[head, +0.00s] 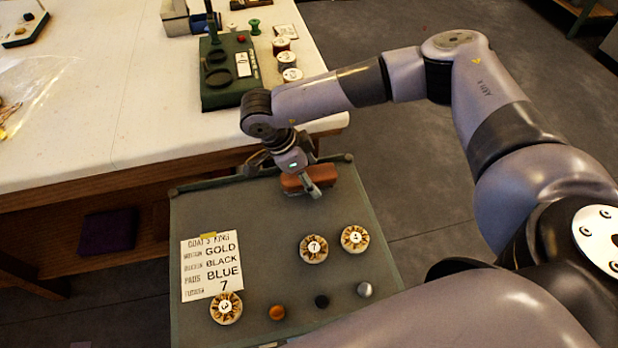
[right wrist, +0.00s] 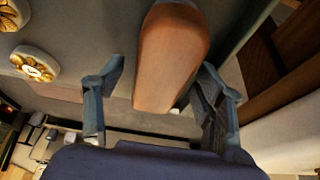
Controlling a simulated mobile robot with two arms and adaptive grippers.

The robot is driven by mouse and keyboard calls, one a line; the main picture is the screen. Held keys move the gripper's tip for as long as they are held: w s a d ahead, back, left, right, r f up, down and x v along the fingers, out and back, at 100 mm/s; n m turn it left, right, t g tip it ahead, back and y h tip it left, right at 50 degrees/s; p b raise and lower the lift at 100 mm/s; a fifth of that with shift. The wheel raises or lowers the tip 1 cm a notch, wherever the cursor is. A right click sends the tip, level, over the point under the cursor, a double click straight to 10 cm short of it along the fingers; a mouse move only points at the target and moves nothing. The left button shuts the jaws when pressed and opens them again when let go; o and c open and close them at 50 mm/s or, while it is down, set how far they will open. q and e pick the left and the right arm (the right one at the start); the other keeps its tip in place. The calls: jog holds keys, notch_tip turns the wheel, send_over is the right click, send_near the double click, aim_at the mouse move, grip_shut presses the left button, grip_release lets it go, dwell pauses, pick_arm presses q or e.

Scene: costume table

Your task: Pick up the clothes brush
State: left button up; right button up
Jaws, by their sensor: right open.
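The clothes brush (head: 319,175) has an orange-brown wooden back and lies near the far edge of the grey-green tray-like surface. In the right wrist view the brush (right wrist: 172,62) shows as a long rounded wooden block reaching in between the fingers. My right gripper (head: 303,185) is over the brush, with one finger in front of it in the head view. In the right wrist view the gripper (right wrist: 160,80) is open, one finger on each side of the brush, with a clear gap on the left. Whether the right finger touches is unclear. My left gripper is not in view.
The grey-green surface also holds a paper card (head: 211,267), several numbered round spools such as this one (head: 313,249), and orange, black and silver knobs (head: 365,290). Beyond is a white-topped table (head: 120,120) with a green stand (head: 226,85) near my forearm.

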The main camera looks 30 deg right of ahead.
aim_at(309, 174)
jog(key=shift+f+b, duration=0.2)
jog(key=shift+b, duration=0.1)
dwell(0.4)
jog(key=c, duration=1.3)
jog(key=shift+r, duration=0.1)
jog(key=shift+r+p, duration=0.35)
jog(key=shift+p, duration=0.25)
notch_tip(309, 174, up, 20)
jog(key=b, duration=0.2)
jog(key=shift+f+b, duration=0.15)
jog(key=shift+b, duration=0.15)
